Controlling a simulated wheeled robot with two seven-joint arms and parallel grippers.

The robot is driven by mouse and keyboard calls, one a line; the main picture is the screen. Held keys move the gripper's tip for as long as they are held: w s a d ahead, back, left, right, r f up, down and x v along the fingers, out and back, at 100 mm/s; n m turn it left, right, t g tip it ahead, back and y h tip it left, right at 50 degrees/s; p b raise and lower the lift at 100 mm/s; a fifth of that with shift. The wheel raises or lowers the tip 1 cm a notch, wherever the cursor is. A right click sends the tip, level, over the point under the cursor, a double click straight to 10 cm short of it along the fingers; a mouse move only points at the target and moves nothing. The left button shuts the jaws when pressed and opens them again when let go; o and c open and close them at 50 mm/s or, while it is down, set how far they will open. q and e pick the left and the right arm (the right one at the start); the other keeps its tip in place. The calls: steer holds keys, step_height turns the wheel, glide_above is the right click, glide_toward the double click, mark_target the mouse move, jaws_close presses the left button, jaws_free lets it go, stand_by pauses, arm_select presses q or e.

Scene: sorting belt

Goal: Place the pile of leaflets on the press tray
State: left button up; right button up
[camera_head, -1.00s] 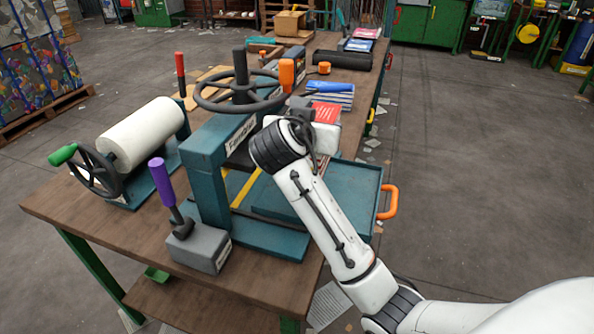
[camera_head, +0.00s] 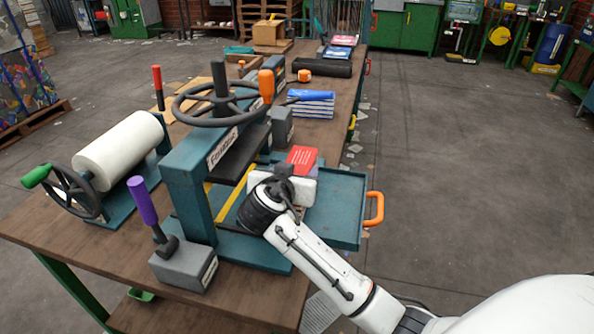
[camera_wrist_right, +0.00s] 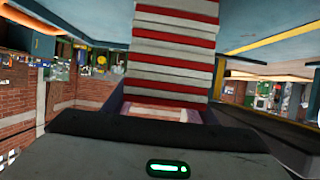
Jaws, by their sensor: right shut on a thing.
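The pile of leaflets (camera_head: 302,157) has a red cover. In the right wrist view it is a red-and-white striped stack (camera_wrist_right: 175,50). My right gripper (camera_head: 296,174) is shut on this pile and holds it over the press tray (camera_head: 347,210). The tray is a shallow teal pan with an orange handle, pulled out to the right of the press. The gripper body hides the lower part of the pile, so I cannot tell whether it touches the tray. My left gripper is not in view.
The teal press (camera_head: 190,185) with its black handwheel (camera_head: 228,105) stands just left of my right gripper. A blue-and-white pile (camera_head: 312,104) lies behind the tray. A grey block with a purple handle (camera_head: 142,200) and a white roller (camera_head: 118,152) stand at left.

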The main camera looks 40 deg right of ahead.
steer(key=o, duration=1.5)
steer(key=shift+c, duration=0.2)
steer(key=shift+r, duration=0.15)
steer(key=v, duration=1.2)
steer(key=shift+s, duration=0.1)
